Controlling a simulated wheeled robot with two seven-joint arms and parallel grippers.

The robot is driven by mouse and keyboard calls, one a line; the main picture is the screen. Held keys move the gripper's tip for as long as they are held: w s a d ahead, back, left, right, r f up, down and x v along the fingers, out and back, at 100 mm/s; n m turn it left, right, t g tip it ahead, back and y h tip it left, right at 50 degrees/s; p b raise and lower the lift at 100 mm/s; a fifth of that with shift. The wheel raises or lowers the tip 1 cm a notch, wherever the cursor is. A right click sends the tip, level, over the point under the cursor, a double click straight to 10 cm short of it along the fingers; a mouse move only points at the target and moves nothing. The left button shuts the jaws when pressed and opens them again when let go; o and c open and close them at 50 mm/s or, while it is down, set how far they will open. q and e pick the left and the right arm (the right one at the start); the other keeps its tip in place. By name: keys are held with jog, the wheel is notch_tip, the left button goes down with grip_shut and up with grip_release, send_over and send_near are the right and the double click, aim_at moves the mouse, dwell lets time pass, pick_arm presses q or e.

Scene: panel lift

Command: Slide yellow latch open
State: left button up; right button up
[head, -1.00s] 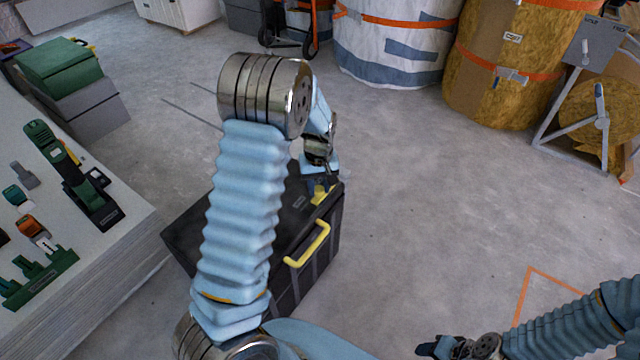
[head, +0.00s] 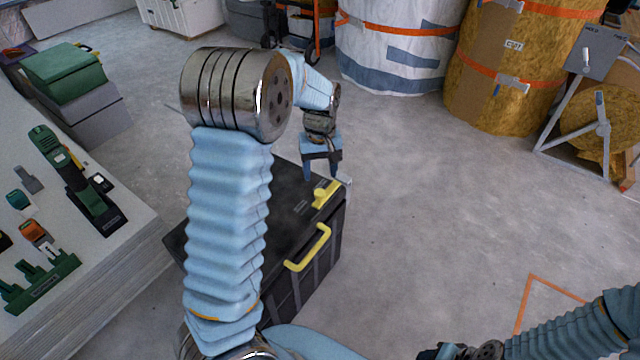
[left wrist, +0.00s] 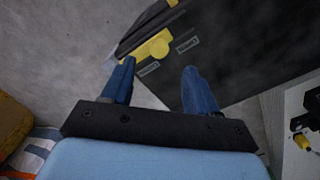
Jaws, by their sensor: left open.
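The yellow latch (head: 325,194) is on the lid of a black case (head: 290,215), near its right edge and above the yellow handle (head: 308,249). In the left wrist view the latch (left wrist: 153,47) shows beyond the left fingertip, next to small label marks on the black lid. My left gripper (head: 321,176) is open and empty, with its blue fingers pointing down just above the lid beside the latch. It appears apart from the latch. My right gripper (head: 432,352) is at the bottom edge, partly cut off, and its jaw state is unclear.
A pale bench (head: 120,225) with tools in green holders stands at the left. Green and grey boxes (head: 65,75) lie behind it. Wrapped rolls (head: 395,45) and a metal stand (head: 590,120) are at the back. The floor right of the case is clear.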

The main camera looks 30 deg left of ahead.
pick_arm(q)
notch_tip(320, 180, up, 4)
jog(key=shift+r, duration=0.15)
jog(key=shift+s, duration=0.1)
dwell(0.5)
